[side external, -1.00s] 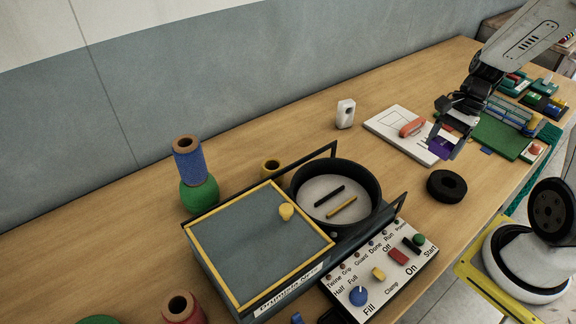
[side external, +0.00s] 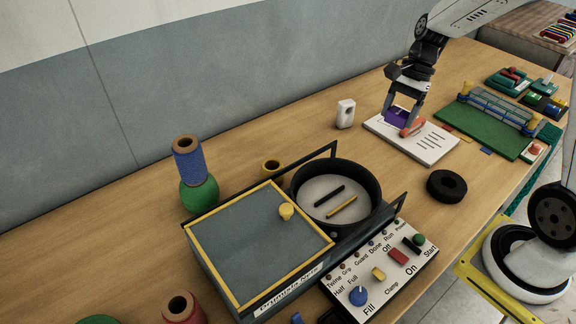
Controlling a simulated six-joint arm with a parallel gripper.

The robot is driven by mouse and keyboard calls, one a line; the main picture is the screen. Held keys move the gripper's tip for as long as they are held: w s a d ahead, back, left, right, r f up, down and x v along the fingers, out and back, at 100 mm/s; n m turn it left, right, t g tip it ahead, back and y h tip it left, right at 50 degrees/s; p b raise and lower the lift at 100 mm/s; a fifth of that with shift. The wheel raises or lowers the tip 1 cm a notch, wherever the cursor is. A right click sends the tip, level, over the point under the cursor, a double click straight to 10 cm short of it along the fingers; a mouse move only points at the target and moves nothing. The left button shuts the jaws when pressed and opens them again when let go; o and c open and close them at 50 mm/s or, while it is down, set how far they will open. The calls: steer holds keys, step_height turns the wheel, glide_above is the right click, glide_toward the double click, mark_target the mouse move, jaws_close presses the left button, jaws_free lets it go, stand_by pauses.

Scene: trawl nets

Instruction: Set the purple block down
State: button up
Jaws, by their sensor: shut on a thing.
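My gripper (side external: 404,118) is shut on the purple block (side external: 398,116), over the left part of the white printed board (side external: 436,148). The block sits between the fingers, partly hidden by them. I cannot tell whether it touches the board. An orange-red piece (side external: 413,129) lies on the board just to the right of the block, partly hidden by a finger.
A white block with a hole (side external: 345,113) stands left of the board. A black ring (side external: 446,186) lies in front of it. A green mat with a rack (side external: 484,128) is to the right. The machine with a round pan (side external: 336,164) stands at front left.

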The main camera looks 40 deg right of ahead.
steer(key=w+a+n, duration=0.2)
steer(key=w+a, duration=0.8)
steer(key=a, duration=0.3)
steer(key=n+g+h, duration=0.1)
steer(key=n+g, duration=0.2)
steer(key=n, duration=0.2)
glide_above(173, 288)
step_height(173, 288, down, 8)
steer(key=shift+f, duration=3.5)
steer(key=shift+f, duration=0.1)
steer(key=shift+f, duration=1.75)
steer(key=shift+f, duration=0.15)
